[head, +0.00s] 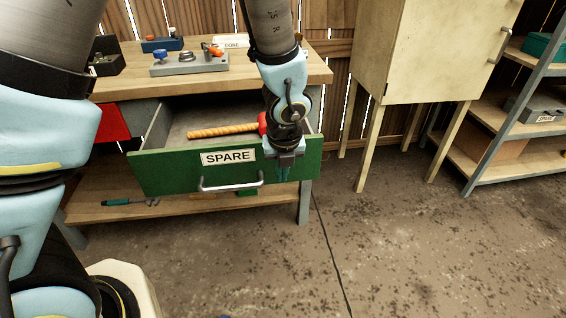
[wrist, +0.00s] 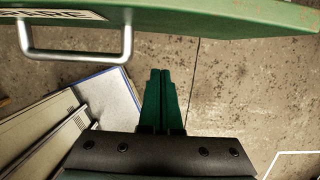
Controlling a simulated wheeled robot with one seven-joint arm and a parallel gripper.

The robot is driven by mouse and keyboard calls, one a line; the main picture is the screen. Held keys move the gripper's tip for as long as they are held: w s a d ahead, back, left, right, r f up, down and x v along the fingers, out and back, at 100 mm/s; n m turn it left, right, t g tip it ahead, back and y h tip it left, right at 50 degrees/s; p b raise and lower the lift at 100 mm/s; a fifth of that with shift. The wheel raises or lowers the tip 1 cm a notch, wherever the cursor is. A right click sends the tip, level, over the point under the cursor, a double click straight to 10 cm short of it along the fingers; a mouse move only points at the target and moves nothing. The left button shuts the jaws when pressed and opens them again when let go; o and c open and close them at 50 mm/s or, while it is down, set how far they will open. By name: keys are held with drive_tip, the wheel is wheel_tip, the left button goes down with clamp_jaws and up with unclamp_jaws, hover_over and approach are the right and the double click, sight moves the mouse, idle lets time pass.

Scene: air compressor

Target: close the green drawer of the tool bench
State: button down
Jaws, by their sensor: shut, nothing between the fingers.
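The green drawer (head: 170,173) of the tool bench (head: 120,84) stands pulled out, with a "SPARE" label (head: 228,157) and a metal bar handle (head: 231,184) on its front. A wooden-handled tool with a red head (head: 225,130) lies inside. My gripper (head: 284,174) is shut and empty, pointing down at the right part of the drawer front, right of the handle. In the wrist view my gripper (wrist: 161,76) has its fingers together, just below the green drawer front (wrist: 200,17) in the picture. The handle (wrist: 75,52) is to their left. I cannot tell whether they touch the drawer.
A red drawer (head: 113,122) is left of the green one. Tools lie on the bench's lower shelf (head: 175,208). A cream cabinet (head: 430,50) on legs and a metal shelf rack (head: 500,120) stand to the right. The concrete floor (head: 400,250) in front is clear.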

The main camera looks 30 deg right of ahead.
drive_tip(key=shift+w+d+f+p, duration=0.1)
drive_tip(key=shift+w+d+p, duration=0.2)
drive_tip(key=shift+w, duration=0.35)
drive_tip(key=shift+w+d+f+p, duration=0.1)
drive_tip(key=shift+w+d+p, duration=0.2)
drive_tip(key=shift+w, duration=0.35)
drive_tip(key=shift+w+d+f+p, duration=0.1)
drive_tip(key=shift+w+d+p, duration=0.2)
drive_tip(key=shift+w, duration=0.35)
drive_tip(key=shift+w, duration=0.1)
